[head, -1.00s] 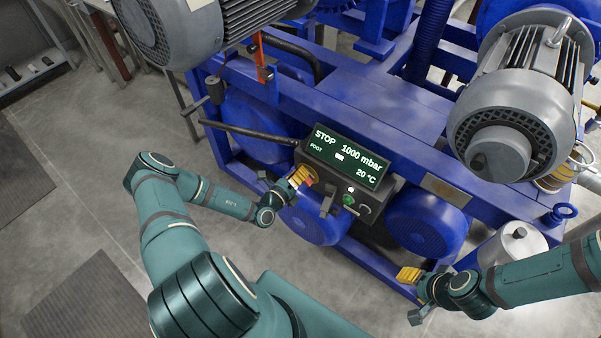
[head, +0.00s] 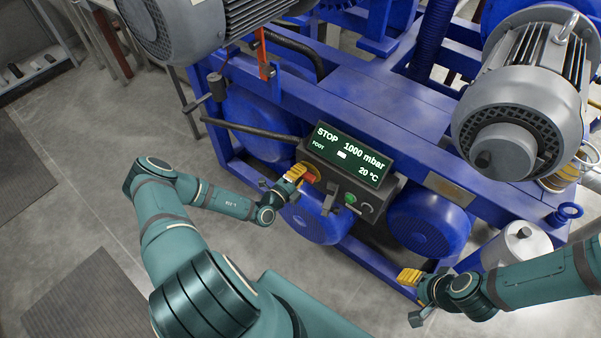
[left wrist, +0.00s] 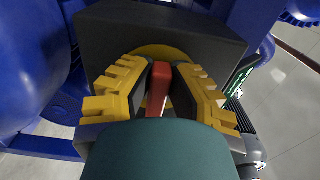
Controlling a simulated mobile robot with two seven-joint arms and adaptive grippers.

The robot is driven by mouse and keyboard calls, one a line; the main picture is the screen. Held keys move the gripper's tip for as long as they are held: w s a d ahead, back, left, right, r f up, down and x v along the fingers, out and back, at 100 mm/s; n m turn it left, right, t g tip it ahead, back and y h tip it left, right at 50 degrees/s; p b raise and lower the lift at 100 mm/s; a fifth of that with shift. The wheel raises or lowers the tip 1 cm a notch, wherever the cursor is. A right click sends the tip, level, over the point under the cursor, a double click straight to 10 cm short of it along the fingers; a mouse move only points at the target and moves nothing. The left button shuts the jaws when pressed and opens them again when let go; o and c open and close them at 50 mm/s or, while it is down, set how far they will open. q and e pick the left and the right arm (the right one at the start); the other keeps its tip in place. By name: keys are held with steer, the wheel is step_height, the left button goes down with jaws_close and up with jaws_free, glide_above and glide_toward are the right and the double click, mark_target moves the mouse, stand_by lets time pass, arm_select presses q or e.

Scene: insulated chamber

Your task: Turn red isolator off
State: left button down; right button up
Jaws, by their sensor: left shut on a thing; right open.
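The red isolator handle (left wrist: 158,88) sits upright in front of a yellow round plate (left wrist: 155,51) on a dark box (left wrist: 160,30) in the left wrist view. My left gripper (left wrist: 160,90) has its yellow fingers closed on both sides of the red handle. In the head view my left gripper (head: 299,176) is at the left end of the control box, and a bit of the red handle (head: 311,176) shows beside its fingers. My right gripper (head: 412,290) is open and empty, low in front of the blue machine.
The control box has a display (head: 348,154) reading STOP, 1000 mbar, 20 °C. A green button (head: 350,198) and a small knob (head: 366,208) lie below it. Blue frame beams (head: 370,120) surround it. A dark bar (head: 250,131) juts out at left. Grey floor is free at left.

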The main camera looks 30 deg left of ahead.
arm_select(q)
steer(key=shift+w+r, duration=0.2)
steer(key=c, duration=0.9)
jaws_free()
steer(key=shift+f, duration=0.15)
steer(key=shift+s, duration=0.1)
steer(key=s, duration=1.1)
steer(key=shift+s+a, duration=0.35)
steer(key=shift+a, duration=0.05)
